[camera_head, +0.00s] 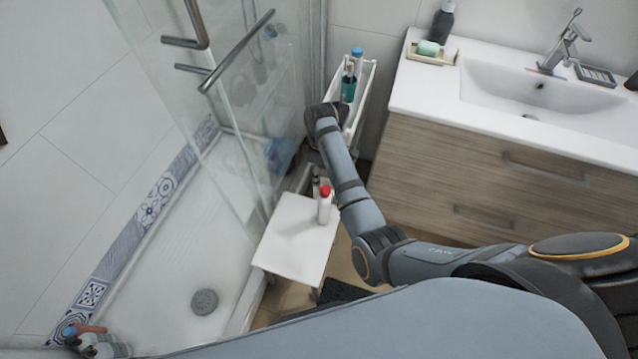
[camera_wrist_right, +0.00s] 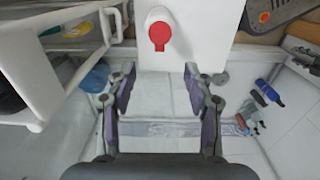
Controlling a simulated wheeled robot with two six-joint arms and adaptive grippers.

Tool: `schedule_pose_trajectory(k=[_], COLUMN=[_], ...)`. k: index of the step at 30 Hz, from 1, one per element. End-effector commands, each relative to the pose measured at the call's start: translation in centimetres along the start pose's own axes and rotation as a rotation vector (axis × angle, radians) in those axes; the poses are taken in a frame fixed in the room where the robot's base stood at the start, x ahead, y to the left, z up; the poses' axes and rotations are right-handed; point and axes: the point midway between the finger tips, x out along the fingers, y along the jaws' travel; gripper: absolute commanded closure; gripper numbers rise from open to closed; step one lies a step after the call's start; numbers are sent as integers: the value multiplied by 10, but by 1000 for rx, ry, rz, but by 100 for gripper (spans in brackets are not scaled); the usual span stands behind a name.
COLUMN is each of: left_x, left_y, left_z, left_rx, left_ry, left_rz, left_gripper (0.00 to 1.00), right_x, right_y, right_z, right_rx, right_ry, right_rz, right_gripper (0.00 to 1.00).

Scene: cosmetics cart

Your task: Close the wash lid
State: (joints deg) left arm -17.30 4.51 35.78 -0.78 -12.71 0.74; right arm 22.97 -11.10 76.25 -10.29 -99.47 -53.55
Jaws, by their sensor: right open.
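A white bottle with a red lid (camera_head: 325,191) stands upright on a white stool (camera_head: 290,258) in the head view. In the right wrist view the red lid (camera_wrist_right: 160,35) shows near the top, over the white stool top (camera_wrist_right: 205,30). I cannot tell whether the lid is fully closed. My right gripper (camera_wrist_right: 160,90) is open, with nothing between its fingers, and the lid lies beyond the gap, apart from both fingers. In the head view its fingers are mostly hidden by my right arm. My left gripper is not in view.
A narrow white cart (camera_head: 366,85) with bottles stands behind my right arm. A glass shower door (camera_head: 240,100) is to the left. A wooden vanity with a white sink (camera_head: 520,90) is at the right. A blue item (camera_wrist_right: 95,78) lies left of the gripper in the wrist view.

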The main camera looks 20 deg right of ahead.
Motion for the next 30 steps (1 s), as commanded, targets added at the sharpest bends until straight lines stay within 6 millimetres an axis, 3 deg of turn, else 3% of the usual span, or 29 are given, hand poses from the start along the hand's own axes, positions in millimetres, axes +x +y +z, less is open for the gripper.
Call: schedule_pose_trajectory(k=[3, 9, 15, 22, 30], left_x=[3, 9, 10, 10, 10], left_y=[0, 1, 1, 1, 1], left_z=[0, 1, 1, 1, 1], left_rx=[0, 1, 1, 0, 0], left_ry=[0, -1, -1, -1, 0], left_rz=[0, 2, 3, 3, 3], left_gripper=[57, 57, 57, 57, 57], right_x=[28, 65, 79, 79, 79], right_y=[-1, 0, 0, 0, 0], right_z=[1, 0, 0, 0, 0], right_rx=[-1, 0, 1, 1, 1], right_ry=[-3, -2, 1, 1, 1], right_rz=[-4, -2, 0, 0, 0], right_gripper=[48, 48, 48, 48, 83])
